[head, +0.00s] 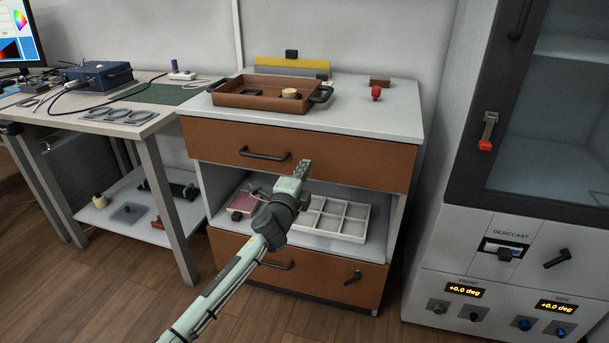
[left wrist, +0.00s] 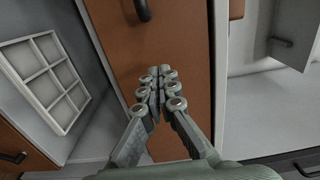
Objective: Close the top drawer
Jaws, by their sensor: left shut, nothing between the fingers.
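The top drawer (head: 340,165) is the wide brown front with a black bar handle (head: 265,155), just under the cabinet's white top. Its front looks close to flush with the cabinet; I cannot tell whether a small gap is left. My left gripper (head: 304,169) is shut and empty, its fingertips over the lower edge of the drawer front, to the right of the handle. In the left wrist view the closed fingertips (left wrist: 159,76) are over the brown drawer front (left wrist: 187,100), with the handle (left wrist: 142,10) beyond them. I cannot tell whether they touch it. My right gripper is out of view.
Below is an open shelf with a white divided tray (head: 335,218), then a lower brown drawer (head: 325,275). A brown tray (head: 262,101) stands on the cabinet top (head: 385,115). A workbench (head: 140,128) is to the left, a glass-doored cabinet (head: 475,225) to the right.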

